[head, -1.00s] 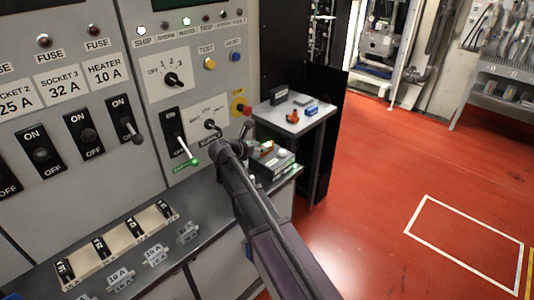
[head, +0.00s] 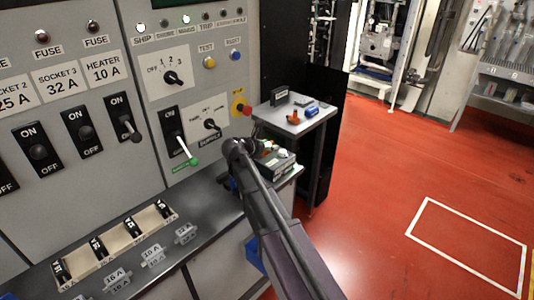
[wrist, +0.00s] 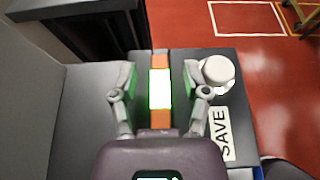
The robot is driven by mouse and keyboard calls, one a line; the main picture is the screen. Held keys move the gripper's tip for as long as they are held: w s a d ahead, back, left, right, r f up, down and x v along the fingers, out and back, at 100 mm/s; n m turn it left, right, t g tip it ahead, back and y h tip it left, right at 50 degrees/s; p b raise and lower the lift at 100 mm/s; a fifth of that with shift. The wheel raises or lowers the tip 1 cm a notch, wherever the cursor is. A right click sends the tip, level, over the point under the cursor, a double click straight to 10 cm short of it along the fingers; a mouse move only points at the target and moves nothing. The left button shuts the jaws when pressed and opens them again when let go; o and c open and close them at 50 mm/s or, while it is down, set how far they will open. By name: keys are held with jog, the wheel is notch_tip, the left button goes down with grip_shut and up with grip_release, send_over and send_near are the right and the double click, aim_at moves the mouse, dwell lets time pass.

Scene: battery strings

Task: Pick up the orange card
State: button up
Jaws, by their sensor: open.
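The orange card (wrist: 160,119) shows in the wrist view as an upright strip, orange at both ends with a bright white patch in the middle. It lies between the two fingers of my gripper (wrist: 162,104), which is open with a finger on each side. Gaps show between the fingers and the card, and green shows on the fingers' inner faces. In the head view my arm's end is over the bench by the panel, and the arm hides most of the gripper and card.
A white round knob (wrist: 217,70) and a SAVE label (wrist: 219,134) are right of the gripper. A small grey table (head: 318,122) behind holds an orange item (head: 294,118) and a blue item (head: 312,112). The switch panel (head: 100,60) stands left. Red floor at right is clear.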

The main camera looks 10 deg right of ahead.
aim_at(269, 143)
dwell(0.3)
grip_shut()
jog(key=shift+r, duration=0.2)
notch_tip(269, 143, up, 3)
jog(key=p, duration=0.3)
jog(key=s+a+p, duration=0.1)
jog(key=s+a, duration=0.1)
jog(key=s, duration=0.5)
jog(key=s+a+r+p, duration=0.1)
jog(key=s+a, duration=0.1)
jog(key=s, duration=0.6)
jog(key=shift+s+a+r, duration=0.2)
jog(key=shift+a+r, duration=0.05)
jog(key=shift+r, duration=0.05)
